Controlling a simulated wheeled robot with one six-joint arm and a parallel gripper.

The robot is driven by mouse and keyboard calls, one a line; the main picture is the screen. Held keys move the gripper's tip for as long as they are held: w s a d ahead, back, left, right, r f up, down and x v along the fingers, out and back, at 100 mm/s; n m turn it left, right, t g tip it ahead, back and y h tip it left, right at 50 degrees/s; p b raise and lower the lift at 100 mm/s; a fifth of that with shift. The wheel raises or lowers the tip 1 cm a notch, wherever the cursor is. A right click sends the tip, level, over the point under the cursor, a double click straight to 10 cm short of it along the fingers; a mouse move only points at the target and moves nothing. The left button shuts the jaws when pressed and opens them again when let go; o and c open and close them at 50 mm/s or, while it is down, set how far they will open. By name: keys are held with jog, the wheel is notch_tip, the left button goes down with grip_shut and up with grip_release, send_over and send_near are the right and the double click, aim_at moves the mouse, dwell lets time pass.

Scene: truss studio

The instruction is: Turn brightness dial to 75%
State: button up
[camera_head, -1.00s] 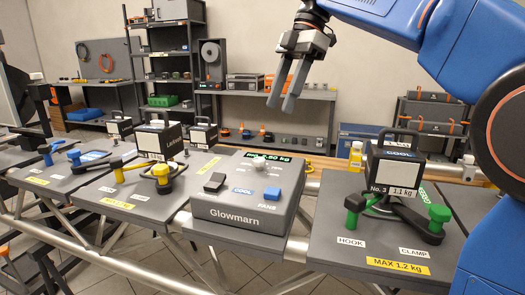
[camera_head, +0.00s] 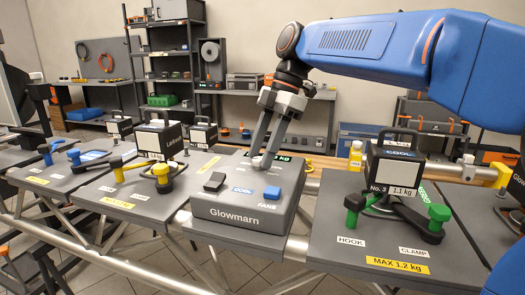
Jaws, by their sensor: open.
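The grey control box (camera_head: 240,221) labelled Glowmarn stands on the truss table in the middle of the view. On its top is a small light round dial (camera_head: 257,163), mostly hidden by my gripper.
A green display (camera_head: 285,158) is behind the dial, partly covered by my fingers. To the right, a 1.1 kg lamp (camera_head: 394,168) with green clamp knobs (camera_head: 439,213) stands on its panel. To the left are a yellow-knobbed clamp (camera_head: 162,172) and more lamps.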

jog(key=c, duration=1)
jog(key=shift+c, duration=0.2)
